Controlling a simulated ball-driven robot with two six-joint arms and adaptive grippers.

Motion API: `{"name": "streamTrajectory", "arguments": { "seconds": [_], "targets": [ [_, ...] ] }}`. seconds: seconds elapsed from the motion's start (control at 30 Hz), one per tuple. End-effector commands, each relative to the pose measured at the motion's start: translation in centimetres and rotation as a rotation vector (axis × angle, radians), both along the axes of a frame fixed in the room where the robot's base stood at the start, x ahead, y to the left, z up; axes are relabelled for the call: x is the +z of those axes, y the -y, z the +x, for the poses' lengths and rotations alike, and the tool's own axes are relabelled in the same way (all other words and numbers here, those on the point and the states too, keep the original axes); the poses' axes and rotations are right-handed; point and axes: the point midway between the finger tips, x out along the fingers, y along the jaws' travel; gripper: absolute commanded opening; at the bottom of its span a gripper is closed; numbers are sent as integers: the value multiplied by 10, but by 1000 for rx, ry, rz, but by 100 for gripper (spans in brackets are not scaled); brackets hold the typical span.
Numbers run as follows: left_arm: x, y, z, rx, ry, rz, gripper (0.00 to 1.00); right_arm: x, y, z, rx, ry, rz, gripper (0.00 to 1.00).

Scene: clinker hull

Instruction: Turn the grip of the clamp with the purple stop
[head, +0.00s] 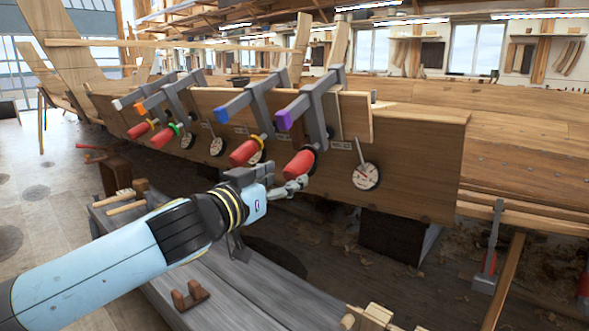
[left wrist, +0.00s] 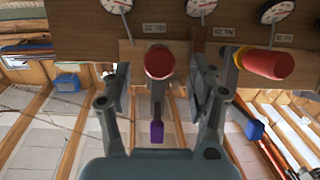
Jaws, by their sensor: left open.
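The clamp with the purple stop (head: 291,118) is the rightmost of the clamps on the hull plank. Its red grip (head: 299,164) points out toward me. In the left wrist view the red grip (left wrist: 159,62) is seen end-on, with the purple stop (left wrist: 156,131) below it in the picture. My left gripper (head: 297,185) is open near the grip's outer end. In the left wrist view its fingers (left wrist: 162,88) stand on either side of the grip, with gaps visible; I cannot tell how far apart in depth they are. My right gripper is not in view.
The blue-stop clamp (head: 222,114) and its red grip (head: 244,153) stand just to the left. Orange-stop (head: 140,108) and white-stop (head: 118,104) clamps are farther left. A round dial (head: 366,176) is right of the purple clamp. A grey bench (head: 215,285) lies below my arm.

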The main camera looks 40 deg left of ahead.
Motion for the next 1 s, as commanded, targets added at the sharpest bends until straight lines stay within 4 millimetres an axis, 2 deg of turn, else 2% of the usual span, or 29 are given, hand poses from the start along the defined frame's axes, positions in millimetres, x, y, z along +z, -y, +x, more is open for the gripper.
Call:
{"name": "streamTrajectory", "arguments": {
  "seconds": [0.1,0.23,0.6,1.0],
  "targets": [
    [2,0,22,0,4,-5,59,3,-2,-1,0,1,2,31],
    [0,-2,37,1,1,-2,59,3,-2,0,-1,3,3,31],
    [0,-1,44,-1,0,1,59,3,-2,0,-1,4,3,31],
    [0,-1,44,-1,1,1,8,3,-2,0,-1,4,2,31]
  ]
}}
